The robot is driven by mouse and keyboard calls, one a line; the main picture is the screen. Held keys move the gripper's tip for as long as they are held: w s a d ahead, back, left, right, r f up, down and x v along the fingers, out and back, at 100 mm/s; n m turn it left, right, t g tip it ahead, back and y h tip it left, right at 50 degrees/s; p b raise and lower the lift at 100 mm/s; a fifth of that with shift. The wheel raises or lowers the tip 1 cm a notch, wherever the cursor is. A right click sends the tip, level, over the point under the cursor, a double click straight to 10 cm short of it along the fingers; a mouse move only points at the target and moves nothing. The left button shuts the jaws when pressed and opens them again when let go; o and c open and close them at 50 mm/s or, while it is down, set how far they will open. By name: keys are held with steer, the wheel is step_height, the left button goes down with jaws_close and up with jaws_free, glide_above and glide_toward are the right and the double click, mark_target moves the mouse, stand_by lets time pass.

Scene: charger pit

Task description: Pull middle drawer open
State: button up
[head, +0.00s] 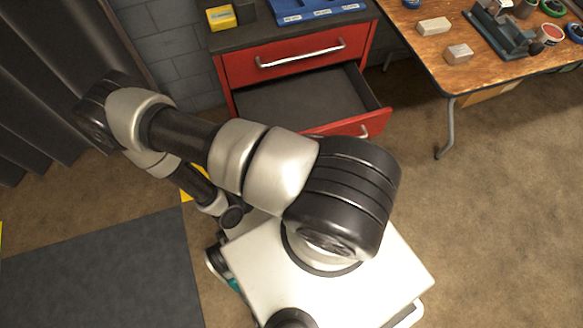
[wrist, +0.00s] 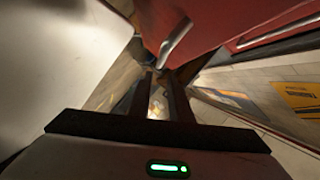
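The middle drawer (head: 300,98) of the red cabinet is pulled out, and its empty dark grey inside shows in the head view. Its red front has a metal handle (head: 365,131), partly hidden by my arm. The top drawer (head: 290,62) above it is shut. My gripper is hidden in the head view. In the wrist view my gripper (wrist: 159,75) has its two dark fingers apart with a gap between them. A metal handle end (wrist: 175,42) on a red front lies just beyond the fingertips; whether they touch it I cannot tell.
A blue tray (head: 310,10) and a yellow box (head: 221,17) stand on the cabinet top. A wooden workbench (head: 440,55) with a vise and blocks is at the right. Brown floor (head: 490,200) is clear at the right; a dark mat (head: 100,275) lies at the left.

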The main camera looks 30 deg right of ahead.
steer(key=shift+v, duration=2.3)
